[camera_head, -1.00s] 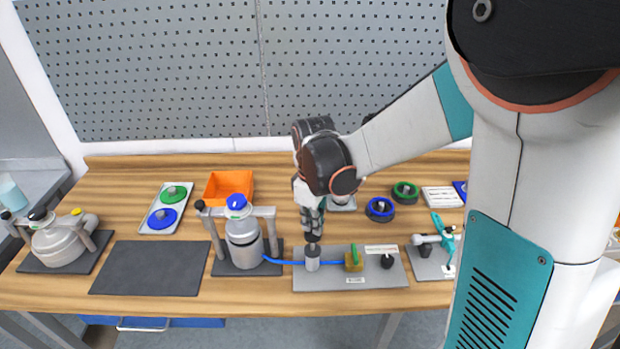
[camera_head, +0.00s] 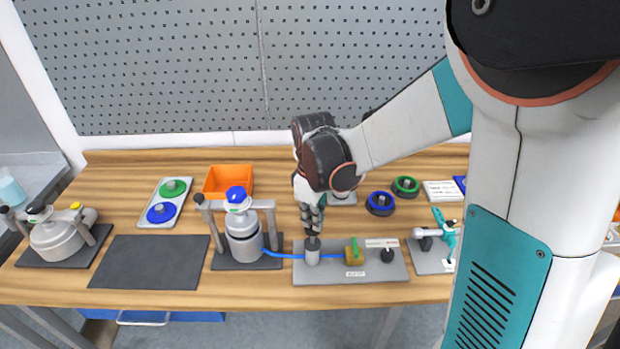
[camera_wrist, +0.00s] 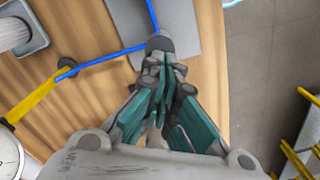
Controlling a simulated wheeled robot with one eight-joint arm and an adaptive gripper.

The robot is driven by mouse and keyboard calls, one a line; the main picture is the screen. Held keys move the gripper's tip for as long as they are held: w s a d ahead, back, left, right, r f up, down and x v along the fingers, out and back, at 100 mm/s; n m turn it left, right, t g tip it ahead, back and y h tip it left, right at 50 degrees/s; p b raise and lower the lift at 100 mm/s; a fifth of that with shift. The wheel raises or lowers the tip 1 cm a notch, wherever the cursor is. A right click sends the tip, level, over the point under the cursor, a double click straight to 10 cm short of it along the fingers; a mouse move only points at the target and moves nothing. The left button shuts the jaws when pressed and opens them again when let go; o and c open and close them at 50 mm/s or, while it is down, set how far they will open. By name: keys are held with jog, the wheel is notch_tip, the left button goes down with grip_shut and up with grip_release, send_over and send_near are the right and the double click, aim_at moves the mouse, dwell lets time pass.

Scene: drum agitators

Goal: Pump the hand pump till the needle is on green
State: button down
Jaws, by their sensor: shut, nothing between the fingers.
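The hand pump (camera_head: 312,256) is a short grey cylinder with a dark top, standing on a grey plate (camera_head: 330,276) near the table's front edge. My gripper (camera_head: 313,232) points down over the pump top, fingers shut with nothing between them. The fingertips are at or just above the dark top; I cannot tell if they touch. In the wrist view my fingers (camera_wrist: 165,66) lie together and partly cover the pump (camera_wrist: 158,43). A blue hose runs from the pump to a silver vessel (camera_head: 243,240). A white dial (camera_wrist: 9,158) shows partly at the wrist view's left edge; its needle cannot be read.
A brass block (camera_head: 355,252) with a green handle and a black knob (camera_head: 387,255) share the pump's plate. A teal clamp-like fixture (camera_head: 446,238) stands right of it. An orange tray (camera_head: 229,180) is behind the vessel; a bare dark mat (camera_head: 150,263) lies left.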

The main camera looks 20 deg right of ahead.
jog(key=shift+f+b, duration=1.65)
jog(key=shift+f, duration=0.55)
jog(key=shift+r+p, duration=2.2)
jog(key=shift+r, duration=0.85)
jog(key=shift+r, duration=0.1)
notch_tip(320, 180, up, 6)
jog(key=p, duration=0.4)
jog(key=shift+s, duration=0.1)
jog(key=m+t+b, duration=0.3)
jog(key=m+b, duration=0.1)
jog(key=b, duration=0.2)
send_near(313, 231)
notch_tip(313, 231, up, 2)
jog(key=s, duration=0.3)
jog(key=s+f+m+t+b, duration=0.3)
jog(key=s+b, duration=0.3)
jog(key=s, duration=0.2)
jog(key=shift+d+m+t, duration=0.2)
jog(key=shift+m+t, duration=0.4)
jog(key=shift+m, duration=0.1)
